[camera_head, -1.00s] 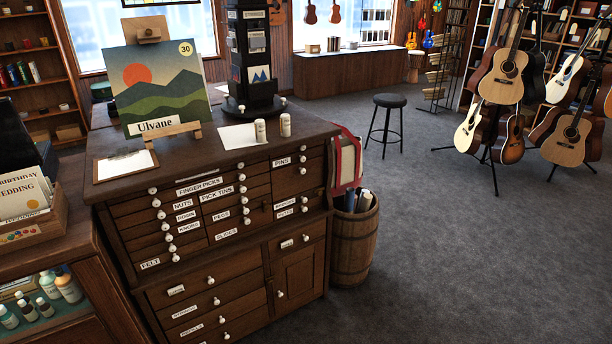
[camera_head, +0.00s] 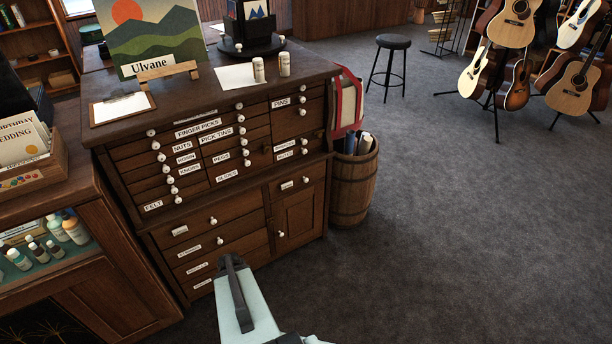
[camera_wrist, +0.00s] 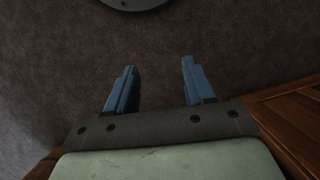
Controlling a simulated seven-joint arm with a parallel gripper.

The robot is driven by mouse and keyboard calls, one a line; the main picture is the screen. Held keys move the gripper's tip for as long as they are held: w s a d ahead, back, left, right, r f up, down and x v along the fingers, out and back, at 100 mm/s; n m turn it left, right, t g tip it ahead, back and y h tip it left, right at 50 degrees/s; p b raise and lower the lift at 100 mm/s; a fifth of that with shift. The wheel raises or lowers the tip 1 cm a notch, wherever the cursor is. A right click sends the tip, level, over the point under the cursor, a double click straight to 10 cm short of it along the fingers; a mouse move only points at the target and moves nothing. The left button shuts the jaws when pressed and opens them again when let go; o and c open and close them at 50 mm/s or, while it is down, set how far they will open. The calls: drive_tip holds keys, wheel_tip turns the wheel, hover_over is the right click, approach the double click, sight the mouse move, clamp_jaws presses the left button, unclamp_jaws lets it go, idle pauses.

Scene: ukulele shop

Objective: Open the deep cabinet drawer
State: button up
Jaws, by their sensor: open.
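The dark wooden cabinet (camera_head: 300,165) stands in the middle of the head view. Its upper part has rows of shallow labelled drawers with white knobs. Its lower left part has a stack of taller drawers, with the uppermost lower drawer (camera_head: 195,229) shut and its white knob (camera_head: 213,221) in view. I cannot tell which label marks the deep drawer. My gripper (camera_head: 231,262) is in front of the lower drawers and hides part of them. In the wrist view my gripper (camera_wrist: 160,85) is open, with nothing between its fingers and grey floor beyond.
A lower-right cabinet door (camera_head: 298,215) is shut. A wooden barrel (camera_head: 353,190) with rolls in it stands against the cabinet's right side. A glass-fronted counter (camera_head: 110,290) is close on the left. The grey carpet (camera_head: 450,240) to the right is clear up to the stool (camera_head: 390,65) and guitars.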

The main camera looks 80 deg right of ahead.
drive_tip(key=s+d+r+m+t+h, duration=0.3)
drive_tip(key=s+d+r, duration=0.35)
drive_tip(key=d, duration=0.55)
drive_tip(key=s+d+r+m+t+h, duration=0.1)
drive_tip(key=s+d+r+m+t, duration=0.35)
drive_tip(key=d, duration=0.85)
drive_tip(key=s+d+r+m+t+h, duration=0.2)
drive_tip(key=s+d+r+m, duration=0.35)
drive_tip(key=d+r, duration=0.5)
drive_tip(key=m+t+h, duration=0.5)
drive_tip(key=m+h, duration=0.2)
drive_tip(key=m, duration=0.4)
approach(304, 113)
drive_tip(key=s+a+f, duration=0.2)
drive_tip(key=a+f, duration=0.4)
drive_tip(key=a, duration=0.1)
wheel_tip(304, 113, up, 4)
drive_tip(key=d+m+h, duration=0.3)
drive_tip(key=m, duration=0.7)
drive_tip(key=x, duration=1.2)
drive_tip(key=shift+w+d, duration=0.1)
drive_tip(key=shift+w, duration=0.1)
drive_tip(key=shift+c, duration=0.4)
clamp_jaws()
